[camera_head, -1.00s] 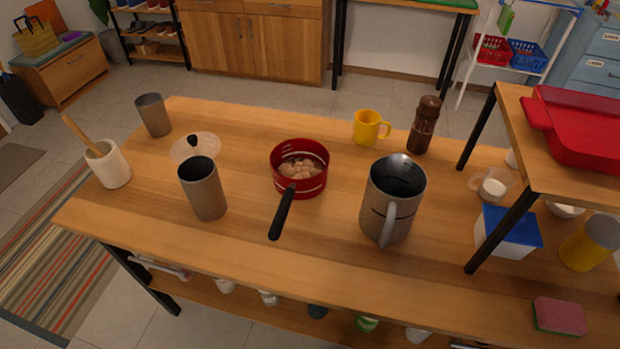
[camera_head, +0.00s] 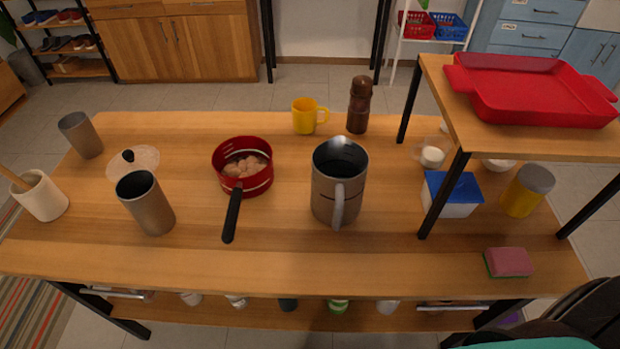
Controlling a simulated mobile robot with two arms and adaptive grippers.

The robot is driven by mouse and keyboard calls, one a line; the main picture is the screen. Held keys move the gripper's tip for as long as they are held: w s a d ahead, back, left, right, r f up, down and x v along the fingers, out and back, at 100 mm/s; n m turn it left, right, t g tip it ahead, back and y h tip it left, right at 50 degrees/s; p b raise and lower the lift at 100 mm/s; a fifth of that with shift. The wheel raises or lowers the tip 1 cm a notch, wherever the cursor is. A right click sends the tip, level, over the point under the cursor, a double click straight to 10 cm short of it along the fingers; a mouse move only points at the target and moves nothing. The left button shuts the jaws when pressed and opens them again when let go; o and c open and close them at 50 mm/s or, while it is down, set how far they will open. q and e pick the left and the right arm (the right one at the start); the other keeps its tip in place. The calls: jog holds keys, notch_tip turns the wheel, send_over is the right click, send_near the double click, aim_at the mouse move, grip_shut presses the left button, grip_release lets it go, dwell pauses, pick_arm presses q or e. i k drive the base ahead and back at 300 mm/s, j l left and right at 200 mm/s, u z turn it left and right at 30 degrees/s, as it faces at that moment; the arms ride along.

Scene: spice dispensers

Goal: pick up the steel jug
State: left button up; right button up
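The steel jug (camera_head: 324,196) stands upright on the wooden table, right of the middle in the head view. It is grey, with an open top, a dark inside and a handle facing me. It stands apart from the red saucepan to its left. Neither of my grippers is in view.
A red saucepan (camera_head: 256,184) holds pale round pieces, its black handle pointing toward me. Grey cups (camera_head: 148,206) (camera_head: 82,138), a yellow mug (camera_head: 304,117) and a brown pepper mill (camera_head: 359,106) stand around. A raised shelf (camera_head: 440,98) with a red tray (camera_head: 535,92) is at right.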

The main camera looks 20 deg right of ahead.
aim_at(340, 165)
jog(key=k+l+u, duration=0.1)
jog(key=k+u, duration=0.35)
jog(key=k, duration=0.3)
jog(key=k+j+u, duration=0.2)
jog(key=k+u, duration=0.3)
jog(key=k, duration=0.2)
